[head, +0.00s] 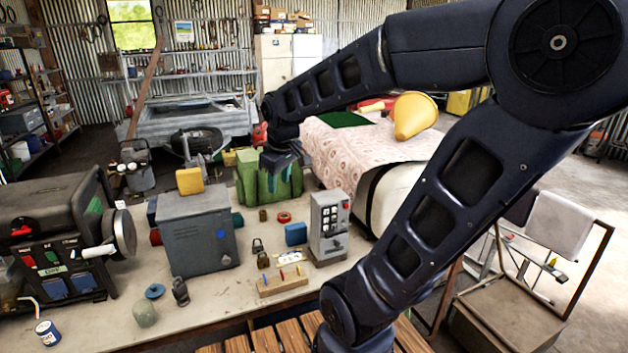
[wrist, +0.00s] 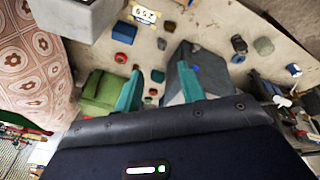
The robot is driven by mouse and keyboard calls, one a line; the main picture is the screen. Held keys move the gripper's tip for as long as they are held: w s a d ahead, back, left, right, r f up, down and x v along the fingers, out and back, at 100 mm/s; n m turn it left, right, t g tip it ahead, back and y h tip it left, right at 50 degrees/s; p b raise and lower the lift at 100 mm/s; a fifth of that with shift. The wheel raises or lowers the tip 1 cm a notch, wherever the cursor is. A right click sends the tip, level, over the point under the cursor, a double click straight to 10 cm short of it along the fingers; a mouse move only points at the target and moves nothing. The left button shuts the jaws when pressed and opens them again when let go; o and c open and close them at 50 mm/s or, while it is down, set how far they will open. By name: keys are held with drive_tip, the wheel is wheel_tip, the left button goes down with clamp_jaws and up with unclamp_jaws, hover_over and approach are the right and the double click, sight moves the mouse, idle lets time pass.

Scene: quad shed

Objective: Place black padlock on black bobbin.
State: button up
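My gripper (head: 281,178) hangs over the far side of the workbench, in front of a green box. In the wrist view its teal fingers (wrist: 159,84) are apart, with nothing held between them. A dark padlock-like piece with a loop on top (head: 180,291) stands at the bench's near left; it also shows in the wrist view (wrist: 238,43). A smaller dark piece with an arched top (head: 257,245) stands mid-bench, with a small brownish-dark piece (head: 263,261) just in front of it. I cannot tell for sure which of these is the black padlock or the black bobbin.
A grey metal box (head: 196,235) with a yellow block on top, the green box (head: 250,186) and a grey control box (head: 328,225) stand tall around the middle. A blue block (head: 296,233), red ring (head: 284,217) and pen-holding wooden block (head: 282,281) lie between. A generator fills the left.

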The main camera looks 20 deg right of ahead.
drive_tip(key=s+d+r+m+t, duration=0.1)
drive_tip(key=s+d+r+m, duration=0.1)
drive_tip(key=s+d+m, duration=0.4)
drive_tip(key=shift+s+d+m, duration=0.4)
drive_tip(key=shift+s+m, duration=0.1)
drive_tip(key=shift+s, duration=0.25)
